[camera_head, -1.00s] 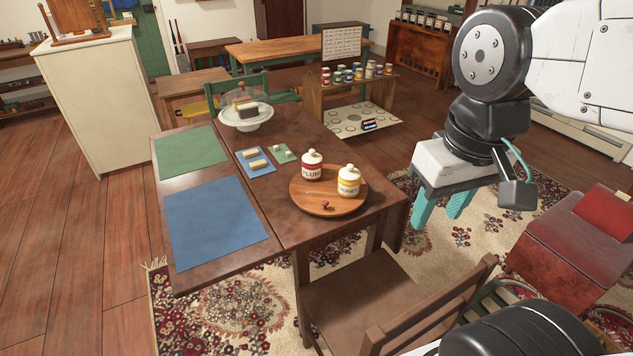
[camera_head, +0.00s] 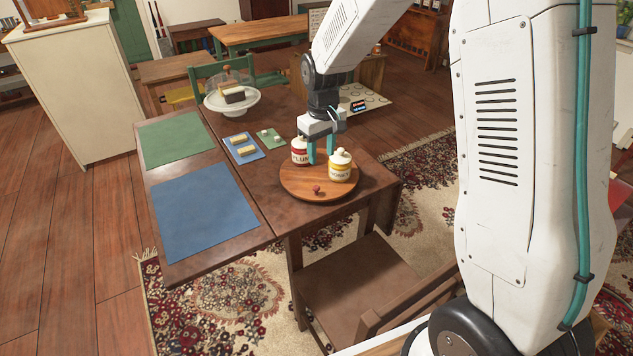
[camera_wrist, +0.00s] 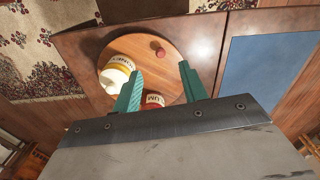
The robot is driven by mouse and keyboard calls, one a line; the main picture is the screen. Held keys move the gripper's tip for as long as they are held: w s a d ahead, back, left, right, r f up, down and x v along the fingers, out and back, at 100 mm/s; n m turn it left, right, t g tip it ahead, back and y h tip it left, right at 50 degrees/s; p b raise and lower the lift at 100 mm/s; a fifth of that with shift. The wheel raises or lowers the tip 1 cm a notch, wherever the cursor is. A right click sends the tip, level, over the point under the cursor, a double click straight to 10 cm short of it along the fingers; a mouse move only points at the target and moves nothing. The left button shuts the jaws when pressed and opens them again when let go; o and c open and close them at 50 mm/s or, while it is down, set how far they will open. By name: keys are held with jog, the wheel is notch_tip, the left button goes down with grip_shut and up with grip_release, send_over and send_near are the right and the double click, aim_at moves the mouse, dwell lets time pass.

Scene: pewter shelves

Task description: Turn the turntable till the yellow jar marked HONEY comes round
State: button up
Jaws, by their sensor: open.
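The round wooden turntable (camera_head: 312,193) sits on the dark brown table near its front right corner. The yellow-banded jar marked HONEY (camera_head: 341,167) stands upright on its right side, and the red-banded jar marked PLUM (camera_head: 299,152) stands at its back left. A small red knob (camera_head: 317,189) is at the turntable's front edge; it also shows in the wrist view (camera_wrist: 160,52). My gripper (camera_head: 321,159) is open, with teal fingers pointing down above the turntable, by the two jars. In the wrist view the PLUM jar (camera_wrist: 154,100) is partly hidden behind my gripper.
A blue mat (camera_head: 203,212) and a green mat (camera_head: 175,138) lie on the left of the table. A cake stand (camera_head: 232,102) stands at the back. A wooden chair (camera_head: 350,275) is close to the table's front side.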

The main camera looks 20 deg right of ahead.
send_over(316, 187)
notch_tip(316, 187, down, 6)
jog(key=shift+r, duration=0.25)
notch_tip(316, 187, down, 8)
jog(key=shift+r, duration=0.1)
grip_shut()
